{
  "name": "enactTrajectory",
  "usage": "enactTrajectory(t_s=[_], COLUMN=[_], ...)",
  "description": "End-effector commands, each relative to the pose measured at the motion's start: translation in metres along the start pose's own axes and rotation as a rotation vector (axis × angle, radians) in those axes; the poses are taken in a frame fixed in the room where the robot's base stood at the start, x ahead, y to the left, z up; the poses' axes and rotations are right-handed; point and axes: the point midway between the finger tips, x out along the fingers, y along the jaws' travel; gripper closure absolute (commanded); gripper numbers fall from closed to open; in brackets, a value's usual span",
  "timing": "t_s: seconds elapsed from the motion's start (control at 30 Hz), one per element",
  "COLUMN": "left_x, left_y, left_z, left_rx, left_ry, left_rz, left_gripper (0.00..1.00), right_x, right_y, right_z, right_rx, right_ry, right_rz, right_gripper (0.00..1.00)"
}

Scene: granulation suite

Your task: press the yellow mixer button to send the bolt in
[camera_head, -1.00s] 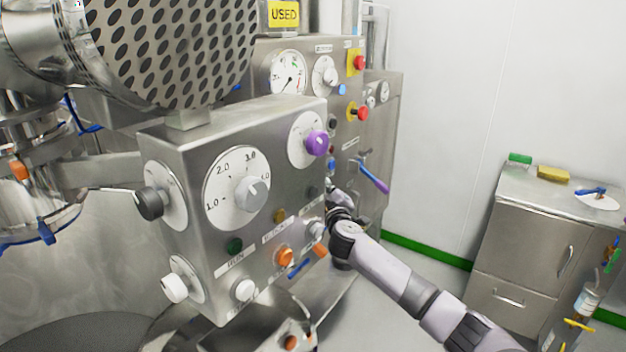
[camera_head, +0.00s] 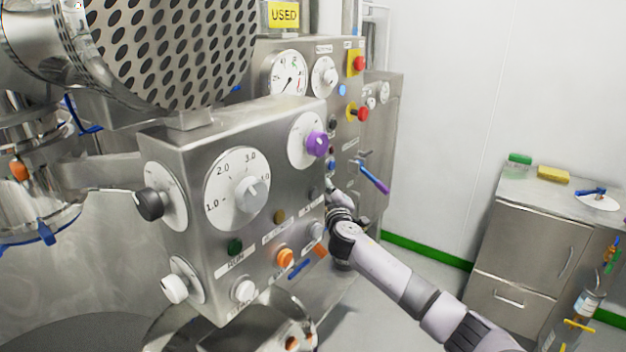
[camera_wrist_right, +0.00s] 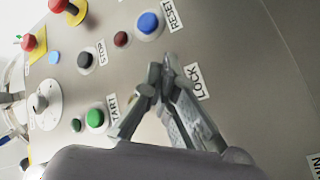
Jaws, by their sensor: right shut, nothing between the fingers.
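A small dull-yellow button (camera_head: 279,216) sits on the front steel control box, above an orange button (camera_head: 285,258) and right of a green one (camera_head: 235,246). My right gripper (camera_head: 331,190) is beyond the right edge of this box, partly hidden by it, near the rear panel. In the right wrist view the right gripper (camera_wrist_right: 163,72) is shut and empty, its fingertips over the rear panel beside the LOCK label (camera_wrist_right: 196,82). Whether the tips touch the panel cannot be told. No bolt can be made out. My left gripper is out of view.
The wrist view shows a blue button (camera_wrist_right: 148,22), a dark red button (camera_wrist_right: 121,39) and a green button (camera_wrist_right: 95,118) near the fingers. A purple-handled lever (camera_head: 374,179) sticks out beside my right arm. A steel cabinet (camera_head: 528,240) stands right, with open floor between.

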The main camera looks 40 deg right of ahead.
Motion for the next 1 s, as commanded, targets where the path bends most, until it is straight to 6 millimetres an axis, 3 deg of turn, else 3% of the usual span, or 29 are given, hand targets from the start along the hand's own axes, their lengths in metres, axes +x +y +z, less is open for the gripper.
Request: enactTrajectory(t_s=[1.0], left_x=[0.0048], left_y=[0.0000], left_z=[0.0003], left_rx=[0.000], left_ry=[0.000], left_rz=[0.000], left_gripper=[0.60], right_x=[0.0073], right_y=[-0.0054], right_z=[-0.0055], right_rx=[0.000], right_ry=[0.000], right_rz=[0.000], right_gripper=[1.00])
